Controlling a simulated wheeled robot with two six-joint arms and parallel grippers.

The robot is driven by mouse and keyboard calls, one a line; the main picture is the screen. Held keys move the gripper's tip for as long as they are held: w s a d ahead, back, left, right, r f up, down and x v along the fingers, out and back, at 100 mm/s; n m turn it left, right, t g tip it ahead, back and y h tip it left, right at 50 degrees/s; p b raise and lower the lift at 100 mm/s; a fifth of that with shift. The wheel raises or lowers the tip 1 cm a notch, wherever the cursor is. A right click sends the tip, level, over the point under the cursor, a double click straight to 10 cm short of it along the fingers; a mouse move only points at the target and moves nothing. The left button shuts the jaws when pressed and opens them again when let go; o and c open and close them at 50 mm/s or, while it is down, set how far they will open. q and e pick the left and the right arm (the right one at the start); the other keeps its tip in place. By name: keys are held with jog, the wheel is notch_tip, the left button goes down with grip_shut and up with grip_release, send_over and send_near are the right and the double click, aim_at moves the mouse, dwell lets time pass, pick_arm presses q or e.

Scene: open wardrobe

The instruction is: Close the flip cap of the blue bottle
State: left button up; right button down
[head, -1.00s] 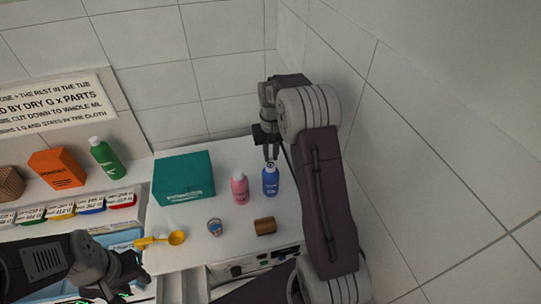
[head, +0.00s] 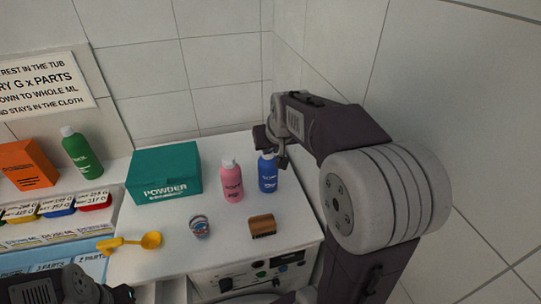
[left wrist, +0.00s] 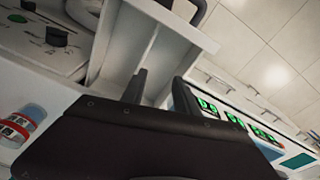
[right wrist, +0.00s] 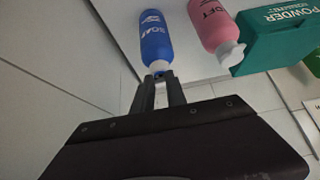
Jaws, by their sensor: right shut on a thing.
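The blue bottle (head: 268,175) stands upright on the white counter, right of the pink bottle. In the right wrist view the blue bottle (right wrist: 154,38) has its top end at my fingertips. My right gripper (head: 277,160) is at the top of the bottle. In its wrist view the fingers (right wrist: 160,76) are shut on the cap area, which they mostly hide, so I cannot tell whether the flip cap is up or down. My left gripper (left wrist: 158,85) is open and empty, away from the bottle. Only part of my left arm shows at the head view's lower left.
The pink bottle (head: 232,182) stands close beside the blue one. A teal powder box (head: 165,173), a small round tin (head: 200,227), a brown brush (head: 262,226) and a yellow scoop (head: 135,242) share the counter (head: 225,257). Tiled walls are behind and right.

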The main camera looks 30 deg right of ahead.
dwell(0.3)
jog(key=c, duration=1.3)
grip_release()
jog(key=b+v, duration=0.1)
jog(key=v, duration=0.8)
jog(key=shift+s, duration=0.1)
